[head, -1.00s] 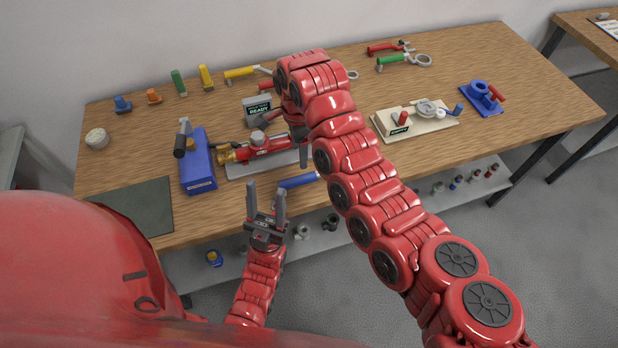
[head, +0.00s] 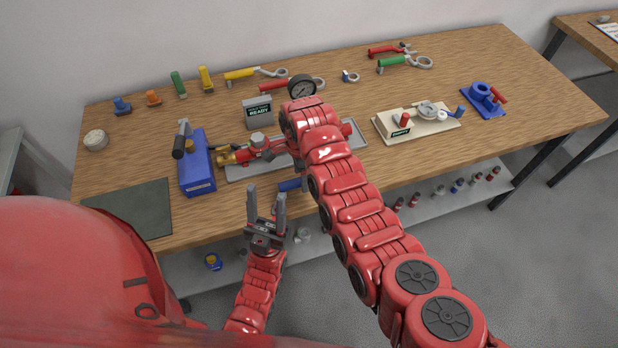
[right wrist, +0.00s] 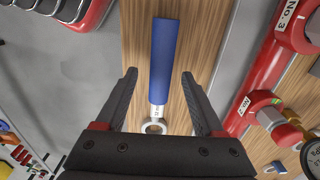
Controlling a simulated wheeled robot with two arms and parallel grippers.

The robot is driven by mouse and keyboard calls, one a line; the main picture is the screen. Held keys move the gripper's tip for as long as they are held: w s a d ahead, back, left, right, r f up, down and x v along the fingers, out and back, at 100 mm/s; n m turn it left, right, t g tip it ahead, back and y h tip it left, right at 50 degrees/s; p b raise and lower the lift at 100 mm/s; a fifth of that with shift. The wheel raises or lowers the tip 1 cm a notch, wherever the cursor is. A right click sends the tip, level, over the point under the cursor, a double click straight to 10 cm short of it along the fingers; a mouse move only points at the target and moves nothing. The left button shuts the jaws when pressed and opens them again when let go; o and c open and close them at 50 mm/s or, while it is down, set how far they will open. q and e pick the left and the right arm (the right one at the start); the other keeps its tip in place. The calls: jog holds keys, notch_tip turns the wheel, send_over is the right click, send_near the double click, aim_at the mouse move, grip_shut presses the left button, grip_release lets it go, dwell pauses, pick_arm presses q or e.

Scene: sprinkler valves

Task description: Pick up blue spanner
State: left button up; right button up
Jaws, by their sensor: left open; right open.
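The blue spanner (right wrist: 164,58) lies on the wooden bench in the right wrist view, its blue handle pointing away and its silver ring end near the gripper base. In the head view only part of its blue handle (head: 289,185) shows at the bench's front edge; my right arm hides the rest. My right gripper (right wrist: 158,73) is open, with a finger to either side of the spanner and visible gaps between. My left gripper (head: 266,193) is open and empty, fingers upward, in front of the bench edge.
A red valve assembly (head: 258,143) on a grey tray (head: 240,171) lies just behind the spanner. A blue box (head: 197,170) stands to its left. Yellow (head: 240,73) and green (head: 398,61) spanners lie at the back. A lower shelf (head: 440,205) holds small fittings.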

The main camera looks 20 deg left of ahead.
jog(key=shift+f, duration=1.1)
grip_shut()
dwell(0.7)
